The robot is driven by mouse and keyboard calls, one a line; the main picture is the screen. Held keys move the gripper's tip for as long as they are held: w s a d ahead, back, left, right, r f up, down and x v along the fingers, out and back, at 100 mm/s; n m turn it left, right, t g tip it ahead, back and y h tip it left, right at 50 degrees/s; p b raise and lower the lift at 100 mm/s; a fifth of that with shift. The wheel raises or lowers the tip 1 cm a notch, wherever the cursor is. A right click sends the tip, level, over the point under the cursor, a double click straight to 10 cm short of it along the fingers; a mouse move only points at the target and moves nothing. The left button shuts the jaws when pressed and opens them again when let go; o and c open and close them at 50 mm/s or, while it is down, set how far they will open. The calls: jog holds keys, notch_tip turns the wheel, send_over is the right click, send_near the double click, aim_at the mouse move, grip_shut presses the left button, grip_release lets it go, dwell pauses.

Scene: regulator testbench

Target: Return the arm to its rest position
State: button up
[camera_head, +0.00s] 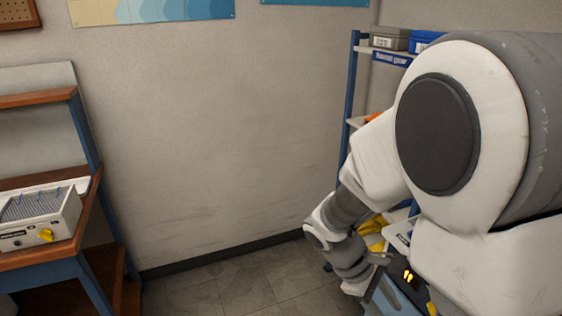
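My white and grey arm (463,130) fills the right side of the head view, with its large shoulder joint close to the camera. The arm is bent, and its thinner wrist links (342,235) hang low in front of the shelf. My gripper (374,278) is at the lower end, small and dark against the clutter behind it. Its fingers are too unclear to show whether they are open or shut, and I see nothing clearly held.
A blue-framed shelf (351,90) with bins and yellow items stands behind my arm at the right. A wooden workbench (84,222) at the left carries a white device (40,217) with a yellow knob. The tiled floor (235,285) between them is clear.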

jog(key=s+a+r+m+t+y, duration=0.2)
jog(key=r+m, duration=0.1)
jog(key=r, duration=0.3)
jog(key=s+a+r+m+t+y+p, duration=0.1)
jog(key=s+a+r+m+t+y, duration=0.1)
jog(key=r, duration=0.3)
jog(key=s+a+r+m+t+y, duration=0.2)
jog(key=r+m+t, duration=0.1)
jog(key=r+m, duration=0.2)
jog(key=shift+s+r+t+y+p, duration=0.25)
jog(key=shift+r+t+y+p, duration=0.15)
jog(key=shift+r, duration=0.45)
jog(key=shift+a, duration=0.1)
